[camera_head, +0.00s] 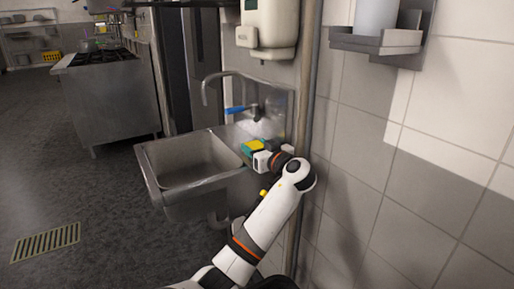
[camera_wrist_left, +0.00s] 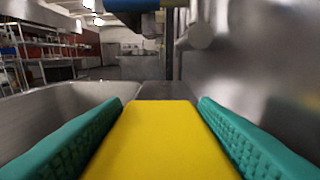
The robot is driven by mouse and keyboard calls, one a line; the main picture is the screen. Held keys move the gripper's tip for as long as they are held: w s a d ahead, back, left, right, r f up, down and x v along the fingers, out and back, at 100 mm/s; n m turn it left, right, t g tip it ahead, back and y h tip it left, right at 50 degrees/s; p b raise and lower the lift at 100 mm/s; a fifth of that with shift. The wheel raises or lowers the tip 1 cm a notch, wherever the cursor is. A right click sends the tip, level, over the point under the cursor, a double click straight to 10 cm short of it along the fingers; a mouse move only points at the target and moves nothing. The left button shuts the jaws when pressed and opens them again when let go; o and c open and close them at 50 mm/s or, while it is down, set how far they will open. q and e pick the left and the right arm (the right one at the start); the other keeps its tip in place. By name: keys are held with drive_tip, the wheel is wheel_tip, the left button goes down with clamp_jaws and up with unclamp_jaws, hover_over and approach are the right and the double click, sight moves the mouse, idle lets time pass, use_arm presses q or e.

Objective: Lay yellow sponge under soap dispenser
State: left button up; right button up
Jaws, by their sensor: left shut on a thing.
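My left gripper (camera_head: 255,150) is at the right rim of the sink, below the soap dispenser. It is shut on the yellow sponge (camera_wrist_left: 160,143). In the left wrist view the sponge lies flat between the two teal finger pads of the left gripper (camera_wrist_left: 160,120). In the head view only a small yellow part of the sponge shows at the gripper. The white soap dispenser (camera_head: 271,24) hangs on the wall at the top, well above the gripper. Whether the sponge touches the sink's rim cannot be told. My right gripper is not in view.
The metal sink (camera_head: 205,157) has an empty basin to the left of the gripper. A faucet (camera_head: 207,92) with a blue handle (camera_head: 236,110) stands behind it. A vertical pipe (camera_head: 305,100) runs close to the right. A wall shelf (camera_head: 378,40) holds a pale cylinder.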

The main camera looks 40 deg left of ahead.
use_arm(q)
drive_tip(key=o, duration=1)
drive_tip(key=shift+o, duration=0.2)
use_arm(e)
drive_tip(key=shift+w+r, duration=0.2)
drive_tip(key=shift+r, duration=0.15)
use_arm(q)
drive_tip(key=shift+v, duration=0.9)
drive_tip(key=v, duration=1)
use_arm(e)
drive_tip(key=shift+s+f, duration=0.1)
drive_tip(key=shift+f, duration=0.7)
use_arm(q)
drive_tip(key=shift+s+d+r, duration=0.1)
drive_tip(key=shift+d, duration=0.05)
